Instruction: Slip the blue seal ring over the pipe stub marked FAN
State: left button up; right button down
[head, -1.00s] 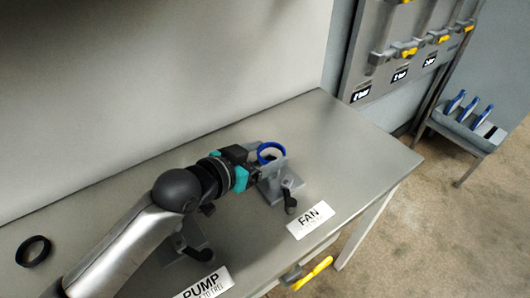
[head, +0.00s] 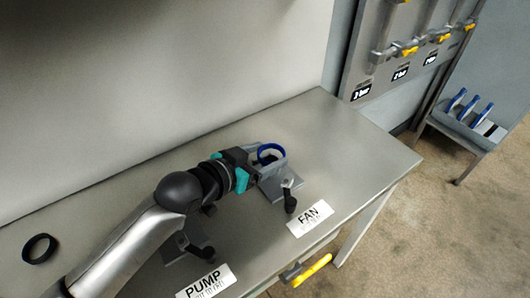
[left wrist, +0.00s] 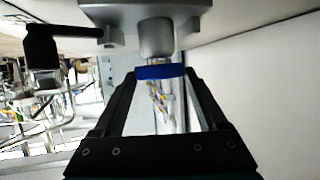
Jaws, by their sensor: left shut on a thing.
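My left gripper (head: 266,157) is shut on the blue seal ring (head: 270,147), one finger on each side of it. The ring also shows in the left wrist view (left wrist: 160,72), held between the fingertips. The grey pipe stub (left wrist: 157,38) is in line with the ring there, and its narrower end meets the ring's edge. I cannot tell how far the ring is around the stub. In the head view the fingers and ring mostly hide the stub above its grey mount (head: 283,184), behind the FAN label (head: 310,217). My right gripper is out of view.
A black ring (head: 40,248) lies at the table's left. The PUMP mount (head: 174,247) and label (head: 206,281) are near my left arm. A black-handled lever (head: 290,203) stands in front of the FAN mount. The table's right end (head: 360,150) is clear.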

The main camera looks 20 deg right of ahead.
pick_arm(q)
jog(key=shift+f, duration=0.25)
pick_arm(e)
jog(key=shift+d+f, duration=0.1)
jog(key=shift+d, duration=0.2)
pick_arm(q)
jog(key=shift+f, duration=0.4)
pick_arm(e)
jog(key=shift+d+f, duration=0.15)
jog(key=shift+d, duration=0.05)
pick_arm(q)
jog(key=shift+f, duration=0.1)
jog(key=shift+f, duration=0.25)
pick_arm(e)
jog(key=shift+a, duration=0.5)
pick_arm(q)
jog(key=o, duration=1.2)
jog(key=shift+o, duration=0.2)
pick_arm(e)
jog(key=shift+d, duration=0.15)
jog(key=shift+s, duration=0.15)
pick_arm(q)
jog(key=p+v, duration=0.3)
jog(key=v, duration=1.2)
jog(key=shift+s+r, duration=0.25)
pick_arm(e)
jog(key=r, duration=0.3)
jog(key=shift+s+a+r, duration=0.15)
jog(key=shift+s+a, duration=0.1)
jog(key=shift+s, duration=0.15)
